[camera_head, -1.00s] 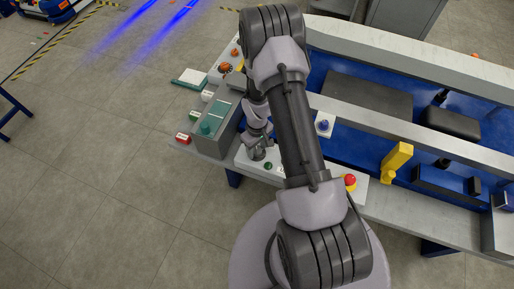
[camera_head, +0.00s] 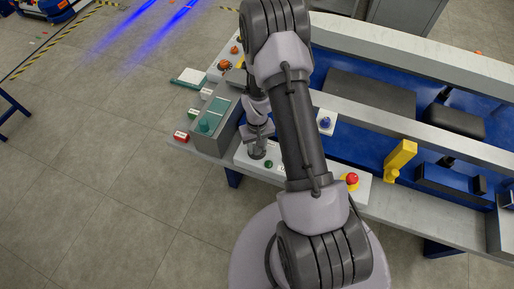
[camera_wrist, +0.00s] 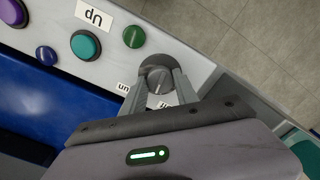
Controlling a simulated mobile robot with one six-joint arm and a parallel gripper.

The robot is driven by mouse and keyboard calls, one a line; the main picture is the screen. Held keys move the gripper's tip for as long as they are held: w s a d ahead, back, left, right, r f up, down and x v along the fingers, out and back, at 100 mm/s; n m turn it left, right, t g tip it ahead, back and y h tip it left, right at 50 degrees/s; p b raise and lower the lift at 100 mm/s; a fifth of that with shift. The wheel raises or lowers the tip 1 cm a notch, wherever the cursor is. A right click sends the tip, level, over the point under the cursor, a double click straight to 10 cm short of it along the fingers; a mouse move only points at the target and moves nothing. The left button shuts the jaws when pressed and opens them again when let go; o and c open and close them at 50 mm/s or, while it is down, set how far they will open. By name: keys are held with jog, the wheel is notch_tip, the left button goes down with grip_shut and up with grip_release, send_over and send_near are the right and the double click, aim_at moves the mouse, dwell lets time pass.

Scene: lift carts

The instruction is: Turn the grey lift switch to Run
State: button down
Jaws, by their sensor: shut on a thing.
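The grey lift switch (camera_wrist: 158,80) is a round knob with a raised ridge on a dark base, at the top centre of the wrist view. My gripper (camera_wrist: 157,86) is shut on it, with one finger on each side of the knob. A white label ending in "un" (camera_wrist: 123,88) lies left of the fingers. A second label (camera_wrist: 165,104) between the fingers is partly hidden. In the head view my gripper (camera_head: 257,150) is down at the left end of the white control panel (camera_head: 243,158), and the switch there is mostly hidden by it.
Green (camera_wrist: 134,36), teal (camera_wrist: 85,45), blue (camera_wrist: 46,56) and purple (camera_wrist: 12,12) buttons share the panel with the switch. A red emergency button (camera_head: 351,179) and a yellow handle (camera_head: 401,158) stand to the right. A grey-green box (camera_head: 216,118) stands close left of my gripper.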

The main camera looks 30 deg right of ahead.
aim_at(257, 148)
jog(key=m+b, duration=0.2)
jog(key=m, duration=0.1)
jog(key=shift+f+m, duration=0.1)
jog(key=shift+m, duration=0.2)
jog(key=shift+m+b, duration=0.9)
jog(key=shift+m, duration=0.9)
jog(key=c, duration=0.9)
grip_release()
jog(key=shift+c, duration=0.2)
notch_tip(257, 148, up, 18)
jog(key=p, duration=0.5)
jog(key=shift+f, duration=0.15)
